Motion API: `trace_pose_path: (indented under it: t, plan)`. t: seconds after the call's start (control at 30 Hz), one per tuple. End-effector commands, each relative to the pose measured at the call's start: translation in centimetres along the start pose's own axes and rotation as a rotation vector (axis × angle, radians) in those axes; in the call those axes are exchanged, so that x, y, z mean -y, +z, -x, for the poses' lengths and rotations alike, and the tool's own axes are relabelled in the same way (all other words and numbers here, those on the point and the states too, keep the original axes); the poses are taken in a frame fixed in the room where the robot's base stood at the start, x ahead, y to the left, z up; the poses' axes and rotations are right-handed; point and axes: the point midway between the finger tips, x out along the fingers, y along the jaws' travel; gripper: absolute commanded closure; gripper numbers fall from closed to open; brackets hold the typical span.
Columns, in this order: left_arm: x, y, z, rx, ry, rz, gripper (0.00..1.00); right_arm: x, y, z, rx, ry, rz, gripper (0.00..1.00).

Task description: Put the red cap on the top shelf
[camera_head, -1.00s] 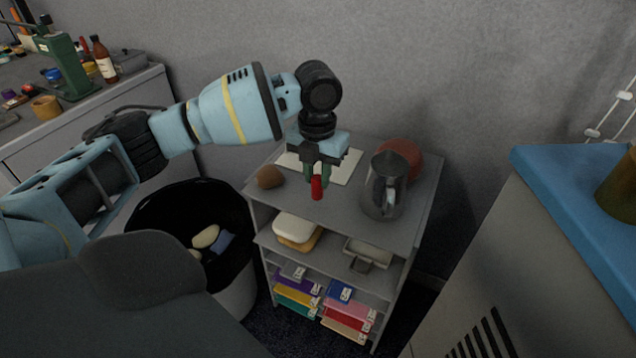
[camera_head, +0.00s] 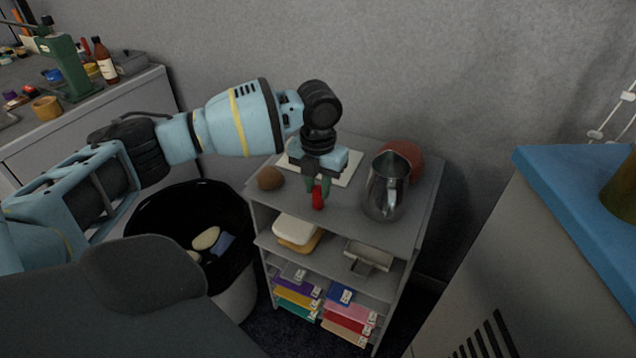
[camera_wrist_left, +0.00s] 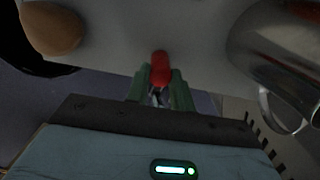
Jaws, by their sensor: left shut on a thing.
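The red cap (camera_head: 317,201) is a small red piece at the tips of my left gripper (camera_head: 318,188). The gripper points down over the front part of the grey shelf unit's top shelf (camera_head: 345,208). In the left wrist view the red cap (camera_wrist_left: 161,68) sits between the green fingertips of my left gripper (camera_wrist_left: 160,84), which are shut on it. The cap is at or just above the shelf surface; I cannot tell whether it touches. My right gripper is not in view.
On the top shelf, a brown round object (camera_head: 270,178) lies to the left, a metal pitcher (camera_head: 385,188) stands close on the right, and a reddish round object (camera_head: 408,156) is behind it. A black bin (camera_head: 165,215) stands left of the shelf unit.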

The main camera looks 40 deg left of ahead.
Motion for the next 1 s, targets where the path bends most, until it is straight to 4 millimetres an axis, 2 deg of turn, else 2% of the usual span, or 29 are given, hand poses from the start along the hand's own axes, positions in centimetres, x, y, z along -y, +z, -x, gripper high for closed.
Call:
trace_pose_path:
  t: [0.03,0.17,0.57,0.67,1.0]
  plan:
    - [0.0,0.0,0.0,0.001,0.000,0.000,0.73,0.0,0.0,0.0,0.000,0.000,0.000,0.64]
    - [0.0,0.0,0.0,0.001,0.000,0.000,0.56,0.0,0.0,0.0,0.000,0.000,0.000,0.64]
    - [0.0,0.0,0.5,0.002,-0.001,0.000,0.55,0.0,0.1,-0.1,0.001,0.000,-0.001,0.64]
    - [0.0,0.1,1.9,0.003,-0.001,0.000,0.55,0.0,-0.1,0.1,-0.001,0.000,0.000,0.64]
    - [0.1,0.1,8.7,0.004,-0.003,0.000,0.55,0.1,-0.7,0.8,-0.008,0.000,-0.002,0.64]
